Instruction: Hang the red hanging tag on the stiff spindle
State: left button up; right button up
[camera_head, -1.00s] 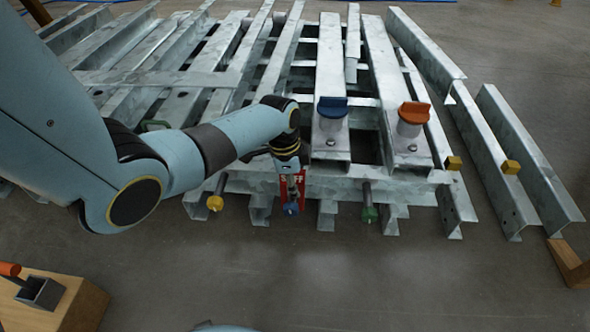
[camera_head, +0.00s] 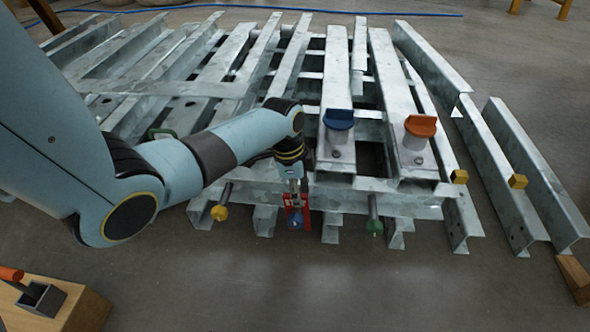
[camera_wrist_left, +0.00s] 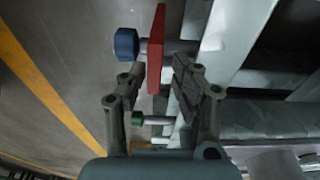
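The red tag (camera_head: 305,219) is at the blue-ended spindle, in front of the metal rack; the blue end (camera_head: 295,222) shows in front of it. In the left wrist view the red tag (camera_wrist_left: 156,45) is edge-on, with the spindle (camera_wrist_left: 185,46) passing behind it and the blue end (camera_wrist_left: 126,44) on its other side. My left gripper (camera_head: 295,188) is just above the tag. In the left wrist view its fingers (camera_wrist_left: 155,82) are spread, one on each side of the tag's near part, with gaps visible. My right gripper is not in view.
A yellow-ended spindle (camera_head: 220,212) is left of the tag and a green-ended one (camera_head: 375,227) right; the green end (camera_wrist_left: 137,118) also shows in the wrist view. Blue (camera_head: 339,119) and orange (camera_head: 420,126) knobs stand on the rack.

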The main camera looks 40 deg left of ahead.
pick_arm(q)
notch_tip(320, 180, up, 10)
jog(key=s, duration=0.1)
jog(key=shift+a+f, duration=0.2)
jog(key=shift+a, duration=0.25)
jog(key=shift+s+f, duration=0.1)
jog(key=shift+s, duration=0.05)
